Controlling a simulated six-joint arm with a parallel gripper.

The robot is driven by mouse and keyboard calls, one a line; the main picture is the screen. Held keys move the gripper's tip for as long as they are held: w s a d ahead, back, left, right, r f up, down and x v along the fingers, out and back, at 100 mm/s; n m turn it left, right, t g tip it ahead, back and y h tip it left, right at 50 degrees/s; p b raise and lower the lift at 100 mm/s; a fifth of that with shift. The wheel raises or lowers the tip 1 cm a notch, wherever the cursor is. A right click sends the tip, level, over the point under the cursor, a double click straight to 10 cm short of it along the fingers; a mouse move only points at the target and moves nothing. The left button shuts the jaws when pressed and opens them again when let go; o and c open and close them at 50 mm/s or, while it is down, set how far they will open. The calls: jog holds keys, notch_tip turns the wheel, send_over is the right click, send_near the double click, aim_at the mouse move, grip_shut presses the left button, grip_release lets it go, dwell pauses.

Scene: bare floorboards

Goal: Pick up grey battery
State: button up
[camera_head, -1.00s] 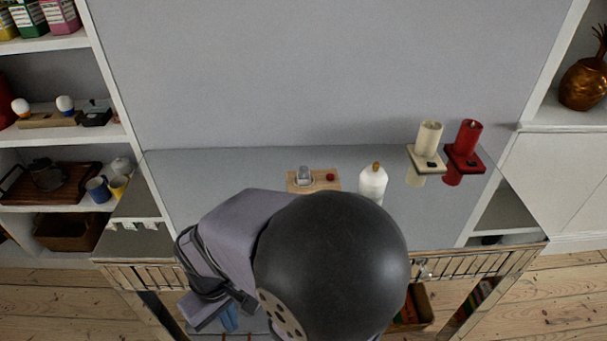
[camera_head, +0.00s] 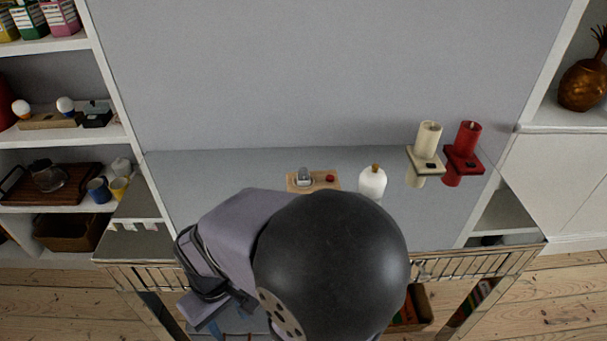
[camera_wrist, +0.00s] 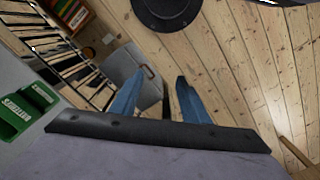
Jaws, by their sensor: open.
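I cannot make out a grey battery in either view. A green box with lettering that seems to read "BATTERIES" (camera_wrist: 38,98) is at the left edge of the wrist view. My gripper (camera_wrist: 162,75) has two blue fingers spread apart with nothing between them. It points at the floorboards and a grey case-like thing (camera_wrist: 140,88). In the head view my arm's large dark joint covers the middle front, and my gripper is almost wholly hidden.
On the grey surface are a wooden block (camera_head: 293,184) with a small grey piece and red knob, and a white bottle (camera_head: 372,183). A cream candle (camera_head: 429,140) and red candle (camera_head: 468,138) are at right. Shelves (camera_head: 60,130) hold objects at left.

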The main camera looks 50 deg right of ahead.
jog(key=w+a+r+t+p, duration=0.1)
jog(key=w+r+p, duration=0.1)
jog(key=r+p, duration=0.9)
jog(key=w+r+t+p, duration=0.1)
jog(key=w+r+p, duration=0.2)
jog(key=r+p, duration=0.85)
jog(key=w+d+f+m+t+h+b, duration=0.2)
jog(key=w+d+f+m+t+b, duration=0.15)
jog(key=w+d+b, duration=0.4)
jog(key=w+d+f+m+t+h+b, duration=0.1)
jog(key=w+d+f+m+t+b, duration=0.3)
jog(key=w, duration=0.7)
jog(key=m+g+h+b, duration=0.7)
jog(key=m+h+b, duration=0.1)
jog(key=h+b, duration=0.25)
send_near(301, 173)
jog(key=shift+w+d+f+b, duration=0.45)
jog(key=shift+w+d+f, duration=0.1)
jog(key=shift+d+f, duration=0.1)
jog(key=shift+s+d+m, duration=0.25)
jog(key=shift+s, duration=0.2)
jog(key=shift+r+x, duration=0.15)
jog(key=shift+x, duration=1.65)
jog(key=shift+r+x, duration=0.2)
jog(key=shift+x, duration=1.6)
jog(key=shift+w+d, duration=0.1)
jog(key=shift+d, duration=0.05)
